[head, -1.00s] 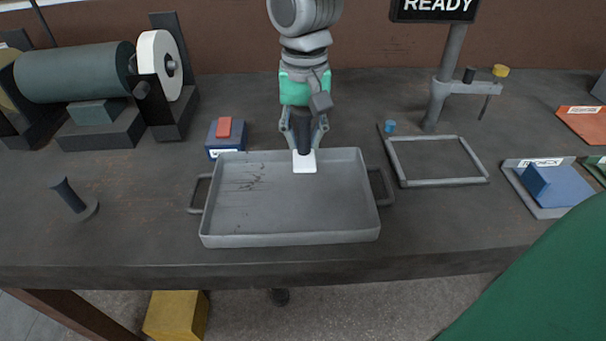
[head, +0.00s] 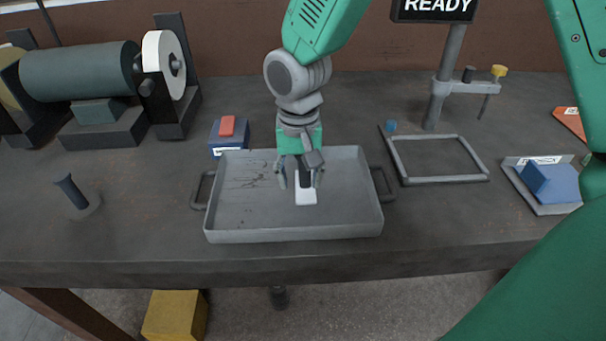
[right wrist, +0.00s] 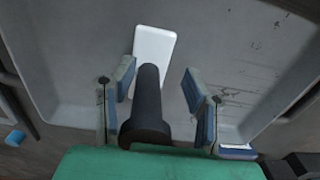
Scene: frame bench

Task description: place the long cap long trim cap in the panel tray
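The trim cap is a white flat plate (head: 306,198) with a dark round post rising from it. It is inside the grey panel tray (head: 293,236), right of the middle, and looks to rest on the tray floor. In the right wrist view the white plate (right wrist: 154,48) and its dark post (right wrist: 148,100) show clearly. My right gripper (head: 299,182) is over the tray with its fingers around the post. The fingers are spread, with a visible gap on each side of the post in the wrist view. My left gripper is not in view.
A blue block with a red top (head: 228,128) stands behind the tray's left corner. An empty grey frame (head: 438,181) and a stand (head: 437,100) are to the right. A short dark post (head: 70,192) stands at left, below the grinder (head: 82,72). The bench front strip is clear.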

